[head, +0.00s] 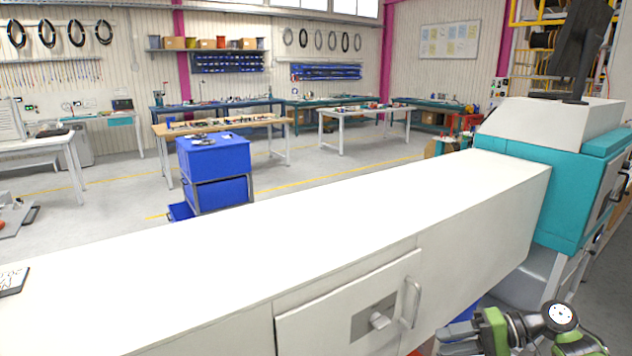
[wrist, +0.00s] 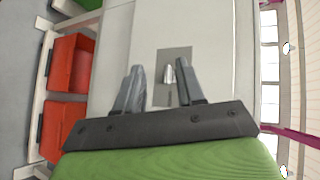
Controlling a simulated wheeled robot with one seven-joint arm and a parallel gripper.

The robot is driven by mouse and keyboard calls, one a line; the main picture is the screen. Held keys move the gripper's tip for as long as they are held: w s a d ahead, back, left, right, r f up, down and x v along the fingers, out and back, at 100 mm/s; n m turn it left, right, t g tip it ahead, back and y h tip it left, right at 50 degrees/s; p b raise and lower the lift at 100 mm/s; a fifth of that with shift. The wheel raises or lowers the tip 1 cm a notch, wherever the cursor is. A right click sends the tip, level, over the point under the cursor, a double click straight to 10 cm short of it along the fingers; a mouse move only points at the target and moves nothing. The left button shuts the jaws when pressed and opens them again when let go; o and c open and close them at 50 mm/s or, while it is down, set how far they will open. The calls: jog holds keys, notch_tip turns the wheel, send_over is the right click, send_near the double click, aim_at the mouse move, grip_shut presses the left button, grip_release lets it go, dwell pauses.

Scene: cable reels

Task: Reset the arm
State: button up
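My gripper (wrist: 161,90) shows in the wrist view with its two grey fingers apart and nothing between them. Beyond the fingers is the grey plate with a metal latch (wrist: 169,75) on the white machine front. The white machine cabinet (head: 250,255) fills the foreground, with a closed door (head: 345,325), a latch (head: 379,320) and a bar handle (head: 411,303). Whether the fingers touch the cabinet cannot be told.
Red-orange bins (wrist: 72,62) on a white frame lie left of the gripper in the wrist view. A teal and white machine head (head: 560,170) stands at the right. Blue bins (head: 215,160) and workbenches (head: 365,112) stand behind, with open floor between.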

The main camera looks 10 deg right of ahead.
jog(key=a+r+n+g+h, duration=0.1)
jog(key=a+n+g+h, duration=0.2)
jog(key=a, duration=0.8)
jog(key=a+r+n+g+h, duration=0.15)
jog(key=a+g+h, duration=0.25)
jog(key=a, duration=0.6)
jog(key=s+a+r+t+h, duration=0.2)
jog(key=s+r+t+h, duration=0.1)
jog(key=s, duration=0.7)
jog(key=s+a+r+t+h, duration=0.1)
jog(key=s+r+t+h, duration=0.2)
jog(key=s, duration=0.6)
jog(key=shift+s+a+n+t, duration=0.35)
jog(key=shift+t, duration=0.35)
jog(key=shift+c, duration=0.3)
